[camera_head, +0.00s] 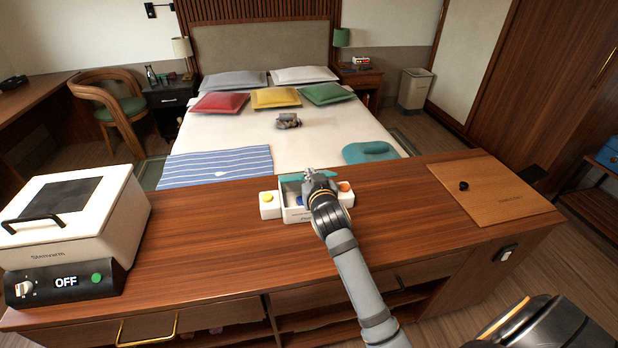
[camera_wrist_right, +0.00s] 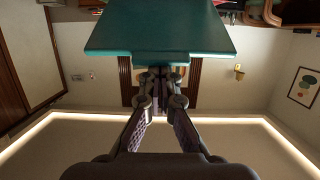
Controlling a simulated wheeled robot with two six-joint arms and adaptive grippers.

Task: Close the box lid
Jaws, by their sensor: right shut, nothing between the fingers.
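A small white box (camera_head: 294,213) stands on the wooden counter near its far edge. Its teal lid (camera_head: 291,178) is raised at the back, so the box is open, and something blue shows inside. My right gripper (camera_head: 317,176) is over the right part of the box and hides some of it and of the lid. In the right wrist view the lid (camera_wrist_right: 160,28) fills the top middle, and my right gripper (camera_wrist_right: 160,74) is shut and empty with its tips at the lid's near edge. I cannot tell if they touch. My left gripper is not in view.
White blocks with a yellow knob (camera_head: 267,198) and an orange knob (camera_head: 345,187) flank the box. A white appliance (camera_head: 125,205) marked OFF stands at the counter's left. A brown board (camera_head: 495,190) with a small black knob (camera_head: 463,185) lies at the right. Counter between is clear.

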